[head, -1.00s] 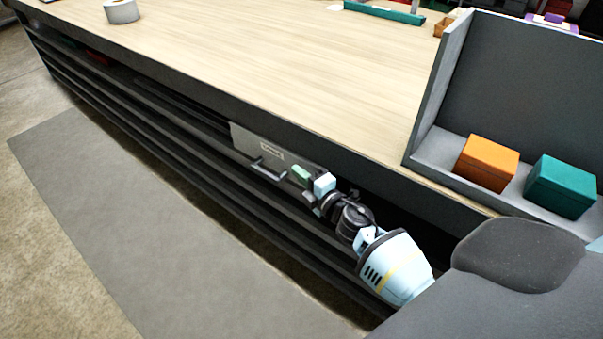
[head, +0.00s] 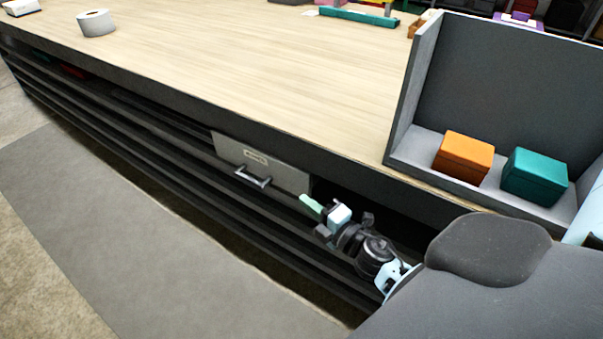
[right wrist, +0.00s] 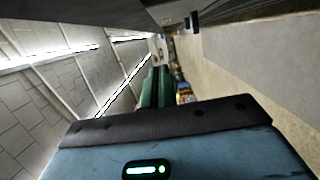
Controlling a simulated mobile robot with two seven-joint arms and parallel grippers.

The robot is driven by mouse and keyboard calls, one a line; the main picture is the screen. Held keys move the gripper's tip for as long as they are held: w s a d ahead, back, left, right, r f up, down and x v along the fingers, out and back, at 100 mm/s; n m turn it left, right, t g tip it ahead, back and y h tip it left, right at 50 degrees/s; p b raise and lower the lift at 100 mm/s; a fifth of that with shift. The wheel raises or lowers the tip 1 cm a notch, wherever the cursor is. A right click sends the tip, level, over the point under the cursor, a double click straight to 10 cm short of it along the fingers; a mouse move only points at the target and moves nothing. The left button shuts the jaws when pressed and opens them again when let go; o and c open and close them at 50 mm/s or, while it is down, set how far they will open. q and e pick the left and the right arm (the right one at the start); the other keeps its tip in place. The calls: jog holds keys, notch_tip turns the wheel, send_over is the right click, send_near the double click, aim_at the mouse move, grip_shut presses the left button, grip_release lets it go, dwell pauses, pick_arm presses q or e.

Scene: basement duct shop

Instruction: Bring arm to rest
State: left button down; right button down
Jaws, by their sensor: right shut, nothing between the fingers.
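My right gripper (head: 311,203) is low in front of the workbench in the head view, its green fingers pointing up and left. It is shut and empty. It is apart from the grey drawer front (head: 285,164) and to the right of its metal handle (head: 253,177). In the right wrist view the green fingers (right wrist: 155,88) lie together with nothing between them. My left gripper is not in view.
The workbench top (head: 230,75) has a wide clear middle. A grey bin (head: 402,100) at the right holds an orange box (head: 464,157) and a teal box (head: 534,177). A tape roll (head: 96,22) stands at the back left. A grey mat (head: 130,240) covers the floor.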

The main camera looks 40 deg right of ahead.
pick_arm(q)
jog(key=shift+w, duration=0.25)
